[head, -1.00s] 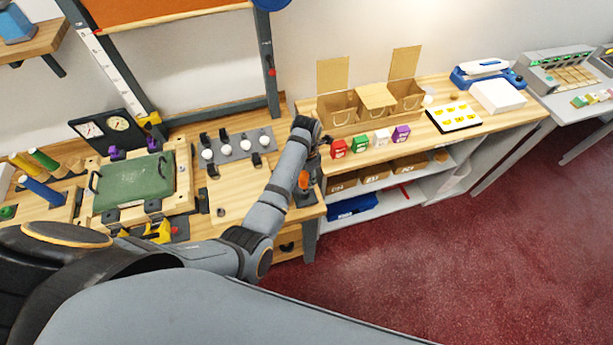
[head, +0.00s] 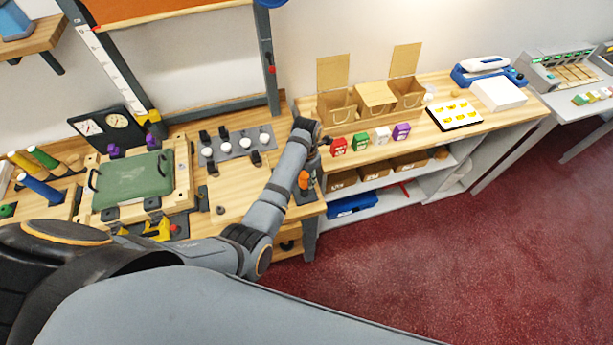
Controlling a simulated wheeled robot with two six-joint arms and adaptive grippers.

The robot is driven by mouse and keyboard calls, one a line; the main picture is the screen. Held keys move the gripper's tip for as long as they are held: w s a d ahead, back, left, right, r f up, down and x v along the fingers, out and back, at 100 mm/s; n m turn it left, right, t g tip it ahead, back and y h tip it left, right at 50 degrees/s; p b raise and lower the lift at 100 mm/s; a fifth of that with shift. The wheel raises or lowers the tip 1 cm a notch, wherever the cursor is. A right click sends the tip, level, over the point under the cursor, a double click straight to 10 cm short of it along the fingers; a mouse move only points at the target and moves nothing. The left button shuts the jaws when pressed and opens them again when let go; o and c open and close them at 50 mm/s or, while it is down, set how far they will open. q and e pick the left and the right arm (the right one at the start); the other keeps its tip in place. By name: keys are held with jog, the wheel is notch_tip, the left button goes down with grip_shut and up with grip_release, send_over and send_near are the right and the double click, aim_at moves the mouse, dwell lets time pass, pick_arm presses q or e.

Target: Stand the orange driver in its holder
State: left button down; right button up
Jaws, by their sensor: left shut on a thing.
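The orange driver (head: 303,180) shows as a short orange handle beside my left forearm, near the right front corner of the wooden bench. It is over a dark holder (head: 302,197); I cannot tell whether it is seated in it. My left gripper (head: 311,166) points down behind the forearm and is mostly hidden. It is shut on the orange driver. My right gripper is not in view.
A green plate (head: 135,180) in a wooden frame and a grey strip with white knobs (head: 238,145) lie left of the arm. Red (head: 339,147), green, white and purple boxes stand on the shelf bench at right, before open cartons (head: 375,97).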

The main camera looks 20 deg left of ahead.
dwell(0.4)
pick_arm(q)
jog(key=c, duration=0.5)
grip_release()
jog(key=shift+r+p, duration=0.3)
jog(key=shift+r, duration=2.75)
jog(key=shift+f, duration=0.1)
